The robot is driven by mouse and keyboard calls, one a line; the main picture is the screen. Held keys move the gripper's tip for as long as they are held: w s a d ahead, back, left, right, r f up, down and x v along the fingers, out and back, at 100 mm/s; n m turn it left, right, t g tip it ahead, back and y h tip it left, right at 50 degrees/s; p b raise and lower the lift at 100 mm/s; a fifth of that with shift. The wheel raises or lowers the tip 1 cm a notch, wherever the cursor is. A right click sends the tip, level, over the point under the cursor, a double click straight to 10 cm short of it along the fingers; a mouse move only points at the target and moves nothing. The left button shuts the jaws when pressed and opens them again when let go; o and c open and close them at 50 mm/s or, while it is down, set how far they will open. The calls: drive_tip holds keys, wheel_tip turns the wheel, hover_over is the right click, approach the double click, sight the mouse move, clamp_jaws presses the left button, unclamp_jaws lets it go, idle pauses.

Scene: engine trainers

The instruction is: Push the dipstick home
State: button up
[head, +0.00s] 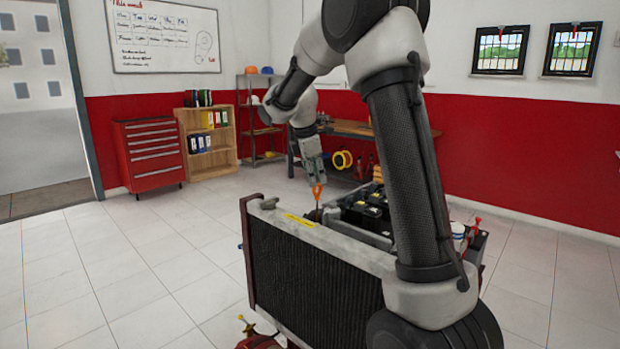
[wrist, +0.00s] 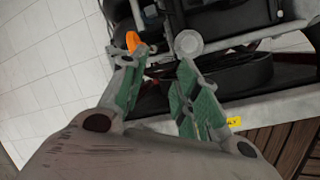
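The dipstick's orange ring handle (head: 317,190) stands up from the engine trainer (head: 310,275), just behind the top of the radiator. In the wrist view the orange handle (wrist: 133,41) shows just past the tip of the left finger. My gripper (head: 316,180) is right above the handle in the head view. In the wrist view my gripper (wrist: 160,65) has its two green-padded fingers spread, with nothing between them. I cannot tell whether the left finger touches the handle. The lower part of the dipstick and its tube are hidden.
A round grey cap (wrist: 188,43) sits beyond the right fingertip. The radiator's top rail with a yellow label (head: 300,220) lies in front of the handle. A black battery-like box (head: 368,213) is to the right. A workbench (head: 350,130) stands behind; the floor at left is clear.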

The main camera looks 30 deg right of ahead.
drive_tip(key=w+r+n, duration=0.3)
drive_tip(key=n, duration=0.2)
drive_tip(key=shift+t, duration=0.4)
drive_tip(key=x, duration=0.5)
drive_tip(key=d+x, duration=0.1)
drive_tip(key=x, duration=0.2)
drive_tip(key=shift+r, duration=0.1)
drive_tip(key=shift+h, duration=0.3)
clamp_jaws()
